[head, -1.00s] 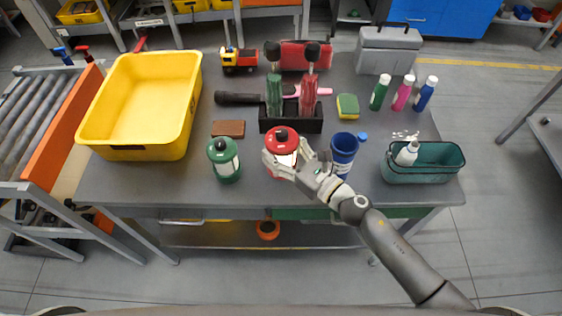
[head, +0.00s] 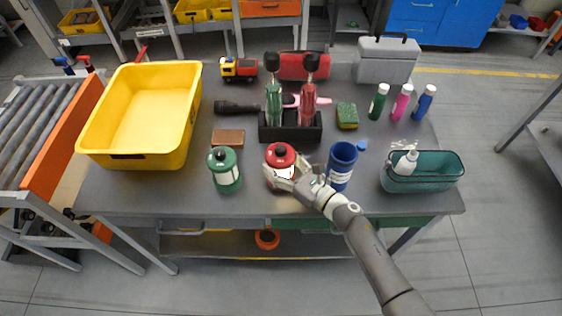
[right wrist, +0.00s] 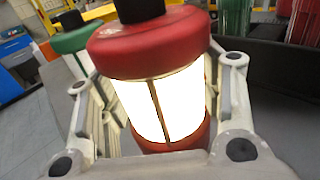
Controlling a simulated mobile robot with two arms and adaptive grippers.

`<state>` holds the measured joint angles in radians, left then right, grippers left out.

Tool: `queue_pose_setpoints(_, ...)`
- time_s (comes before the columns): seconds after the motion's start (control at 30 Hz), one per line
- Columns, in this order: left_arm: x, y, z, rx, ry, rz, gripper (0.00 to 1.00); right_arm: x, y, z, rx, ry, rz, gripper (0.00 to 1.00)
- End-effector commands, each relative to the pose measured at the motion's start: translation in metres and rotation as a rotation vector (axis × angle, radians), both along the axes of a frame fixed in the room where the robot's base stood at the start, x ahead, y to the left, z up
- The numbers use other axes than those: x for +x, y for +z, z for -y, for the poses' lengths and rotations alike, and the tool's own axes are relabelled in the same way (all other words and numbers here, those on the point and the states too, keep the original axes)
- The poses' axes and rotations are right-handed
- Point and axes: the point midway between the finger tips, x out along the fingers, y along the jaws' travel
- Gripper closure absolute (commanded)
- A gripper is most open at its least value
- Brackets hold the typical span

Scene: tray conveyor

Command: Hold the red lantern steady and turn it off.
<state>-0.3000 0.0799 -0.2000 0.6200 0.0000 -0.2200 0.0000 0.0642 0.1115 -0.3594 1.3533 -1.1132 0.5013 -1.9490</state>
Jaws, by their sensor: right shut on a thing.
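The red lantern (head: 280,155) stands upright near the front edge of the grey table, with a black knob on its red cap. In the right wrist view the red lantern (right wrist: 150,45) fills the middle, and its window glows bright white. My right gripper (head: 283,181) is shut on the lantern, with its fingers around the body from the front right. In the right wrist view its fingers (right wrist: 160,110) stand on both sides of the lantern. The lantern's far side is hidden. My left gripper is in neither current view.
Behind is a black holder (head: 290,131) with green and red tools. A yellow bin (head: 182,145) fills the table's left; a teal basket (head: 425,182) stands at right.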

Motion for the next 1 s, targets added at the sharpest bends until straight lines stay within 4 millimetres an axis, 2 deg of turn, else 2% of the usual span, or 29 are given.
queue_pose_setpoints(0.57, 0.0, -0.01, 0.0, 0.0, 0.0, 0.0, 0.6, 0.0, -0.007, 0.0, 0.001, 0.001, 0.002, 0.74)
queue_pose_setpoints(0.6, 0.0, -0.01, 0.0, 0.0, 0.0, 0.0, 0.6, 0.0, -0.008, 0.0, -0.001, 0.0, 0.001, 0.39)
queue_pose_setpoints(0.7, 0.0, -0.009, 0.0, 0.0, 0.0, 0.0, 0.6, 0.0, -0.007, 0.0, 0.0, 0.0, 0.0, 0.26)
queue_pose_setpoints(1.0, 0.0, -0.009, 0.0, 0.0, 0.0, 0.0, 0.6, 0.0, -0.007, 0.0, 0.0, 0.0, 0.0, 0.26)
